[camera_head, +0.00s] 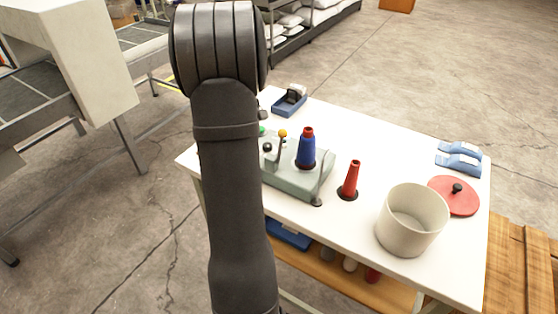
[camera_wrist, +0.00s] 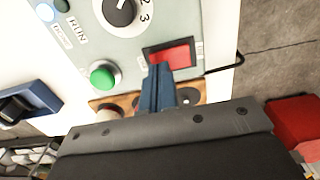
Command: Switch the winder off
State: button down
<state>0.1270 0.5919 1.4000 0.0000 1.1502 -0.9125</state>
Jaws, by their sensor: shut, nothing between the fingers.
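The winder (camera_head: 325,172) is a grey-green box on the white table, with a blue cone (camera_head: 307,150) standing on it. In the wrist view its panel (camera_wrist: 140,48) shows a red rocker switch (camera_wrist: 180,55) in a black frame, a green round button (camera_wrist: 103,76) and a black dial (camera_wrist: 120,10) marked with numbers. My gripper (camera_wrist: 160,70) is shut and empty, its blue fingertips over the lower left edge of the red switch. I cannot tell whether they touch it. In the head view my arm hides the gripper and part of the winder.
A red cone (camera_head: 350,182), a cream pot (camera_head: 392,228), a red lid (camera_head: 462,197) and blue holders (camera_head: 459,160) stand to the right. A blue dispenser (camera_head: 290,104) stands behind the winder. A black cable (camera_wrist: 228,65) runs beside the switch. The table's back middle is clear.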

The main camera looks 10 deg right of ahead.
jog(key=shift+f, duration=0.5)
jog(key=shift+r, duration=3.5)
notch_tip(320, 180, down, 7)
jog(key=shift+r, duration=0.2)
